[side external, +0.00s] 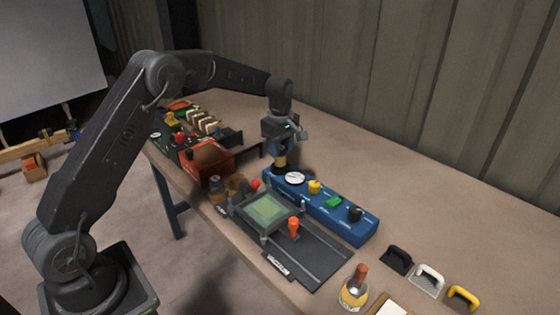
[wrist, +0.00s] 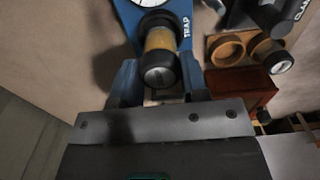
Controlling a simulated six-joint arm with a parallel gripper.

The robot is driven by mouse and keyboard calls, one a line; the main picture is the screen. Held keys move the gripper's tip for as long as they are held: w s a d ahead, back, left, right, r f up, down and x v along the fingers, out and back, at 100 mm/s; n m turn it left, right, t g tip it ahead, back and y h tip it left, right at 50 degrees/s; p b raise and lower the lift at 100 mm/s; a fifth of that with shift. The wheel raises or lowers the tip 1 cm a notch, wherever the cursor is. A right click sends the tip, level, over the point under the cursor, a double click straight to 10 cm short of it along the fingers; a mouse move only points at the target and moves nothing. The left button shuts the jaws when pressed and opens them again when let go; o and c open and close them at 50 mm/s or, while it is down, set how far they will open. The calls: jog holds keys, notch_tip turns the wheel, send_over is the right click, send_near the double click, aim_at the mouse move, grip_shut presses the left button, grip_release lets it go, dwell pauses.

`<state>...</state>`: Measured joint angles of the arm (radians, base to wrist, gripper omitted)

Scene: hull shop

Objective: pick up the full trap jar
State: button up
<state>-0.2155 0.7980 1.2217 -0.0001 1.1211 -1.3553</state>
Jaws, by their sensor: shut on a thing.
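The trap jar (wrist: 160,40), amber with a dark cap, is between the two blue fingers of my gripper (wrist: 160,78) in the wrist view. The word TRAP is printed on the blue panel (wrist: 187,12) beside it. In the side view my gripper (side external: 281,148) points down at the far left end of the blue panel (side external: 345,223), shut on the jar (side external: 280,161). The fingers hide part of the jar there. I cannot tell whether its lower end touches the panel.
The blue panel carries a white dial (side external: 295,178), a yellow knob (side external: 314,187), a green switch and a black knob. A red box (side external: 207,160) stands to the left. A framed green plate (side external: 266,207) sits in front. Coloured handles and a bottle (side external: 354,290) are at the near right.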

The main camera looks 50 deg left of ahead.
jog(key=shift+r, duration=2.55)
